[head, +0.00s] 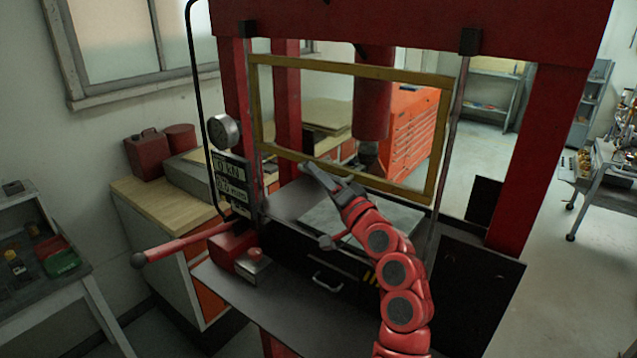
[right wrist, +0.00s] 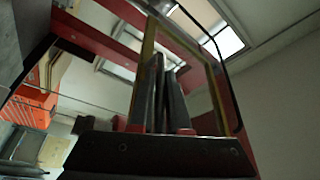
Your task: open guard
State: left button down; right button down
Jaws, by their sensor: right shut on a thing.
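The guard (head: 437,135) is a clear panel in a yellow frame, upright across the front of the red press. Its frame also shows in the right wrist view (right wrist: 147,65). My right gripper (head: 318,172) is at the lower bar of the guard, left of its middle, and is shut on that bar. In the right wrist view its two fingers (right wrist: 163,85) stand close together against the frame; the exact contact is hidden. My left gripper is in neither view.
The press has a red post (head: 535,150) at right and a ram (head: 372,95) behind the guard. A gauge (head: 222,131) and a red lever (head: 185,241) are at left. A grey shelf (head: 250,290) juts out in front. Open floor lies at right.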

jog(key=c, duration=0.9)
grip_release()
jog(key=b+v, duration=0.7)
jog(key=v, duration=1)
jog(key=shift+s+d, duration=0.1)
jog(key=shift+d, duration=0.05)
